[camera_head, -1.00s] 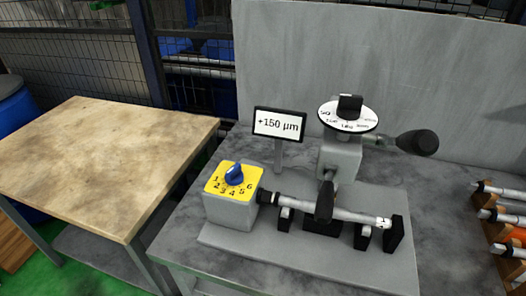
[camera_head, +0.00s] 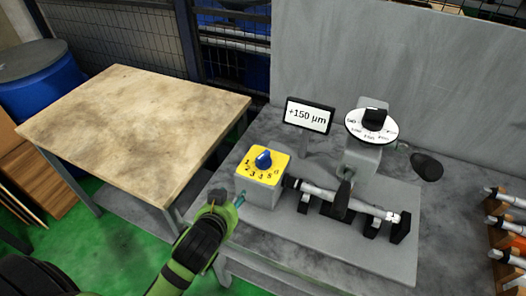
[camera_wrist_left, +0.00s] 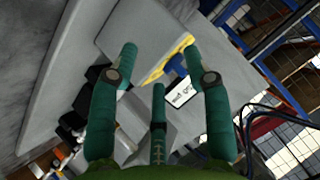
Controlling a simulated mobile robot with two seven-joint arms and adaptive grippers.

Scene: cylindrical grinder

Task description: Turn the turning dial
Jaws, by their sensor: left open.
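A blue knob (camera_head: 263,159) sits on a yellow plate (camera_head: 283,164) numbered 1 to 6, on top of a grey box. A white round dial (camera_head: 358,129) with markings and a black knob (camera_head: 374,118) stands farther back on a grey post. My left gripper (camera_head: 239,200) is just left of the grey box's front, below the yellow plate and apart from the blue knob. In the left wrist view its green fingers (camera_wrist_left: 160,63) are spread open and empty, with the yellow plate's edge (camera_wrist_left: 172,58) beyond them. My right gripper is out of view.
A display (camera_head: 307,116) reads +150 µm behind the box. A metal shaft (camera_head: 325,195) lies on black supports to the right, near a black ball handle (camera_head: 427,167). A wooden-topped table (camera_head: 130,130) stands left. More shafts (camera_head: 508,222) sit at the right edge.

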